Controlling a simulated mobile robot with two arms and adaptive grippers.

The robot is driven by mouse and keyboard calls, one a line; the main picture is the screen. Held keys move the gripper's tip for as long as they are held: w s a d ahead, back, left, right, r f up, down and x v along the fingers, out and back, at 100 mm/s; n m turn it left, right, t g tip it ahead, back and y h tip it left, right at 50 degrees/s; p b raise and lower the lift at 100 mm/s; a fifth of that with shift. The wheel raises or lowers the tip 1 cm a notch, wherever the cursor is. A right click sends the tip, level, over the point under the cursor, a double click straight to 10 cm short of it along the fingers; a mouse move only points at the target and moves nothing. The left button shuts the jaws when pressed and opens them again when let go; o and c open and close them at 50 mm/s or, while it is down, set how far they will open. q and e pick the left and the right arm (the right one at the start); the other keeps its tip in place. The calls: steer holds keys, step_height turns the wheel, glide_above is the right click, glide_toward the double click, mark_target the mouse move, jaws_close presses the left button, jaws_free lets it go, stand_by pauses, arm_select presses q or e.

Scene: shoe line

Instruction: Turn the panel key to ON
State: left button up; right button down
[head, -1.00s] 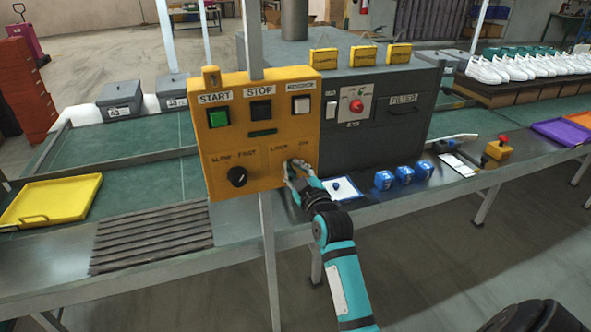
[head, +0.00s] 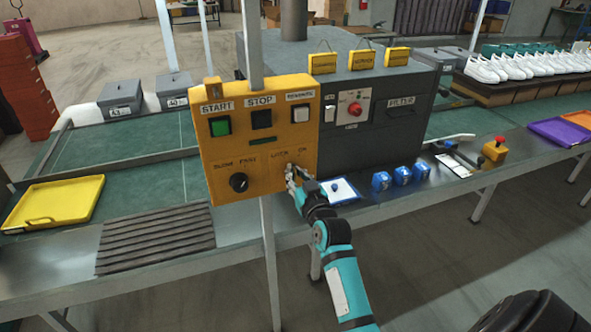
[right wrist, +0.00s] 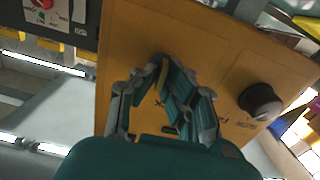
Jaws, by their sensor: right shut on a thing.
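The yellow control panel (head: 225,170) stands upright in the middle of the head view, with LOCK and ON printed above the key spot at its lower right. My right gripper (head: 291,172) is at that spot, its fingers against the panel face. In the right wrist view the gripper (right wrist: 165,75) is shut on the panel key (right wrist: 163,72), a thin yellowish piece between the fingertips. The fingers hide most of the key, so I cannot tell exactly which mark it points to. My left gripper is not in view.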

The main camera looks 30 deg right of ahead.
steer(key=m+p, duration=0.2)
steer(key=m, duration=0.2)
steer(key=shift+d+r, duration=0.1)
steer(key=shift+m+p, duration=0.4)
steer(key=shift+m, duration=1.2)
steer(key=c, duration=1.5)
jaws_free()
steer(key=shift+d, duration=0.1)
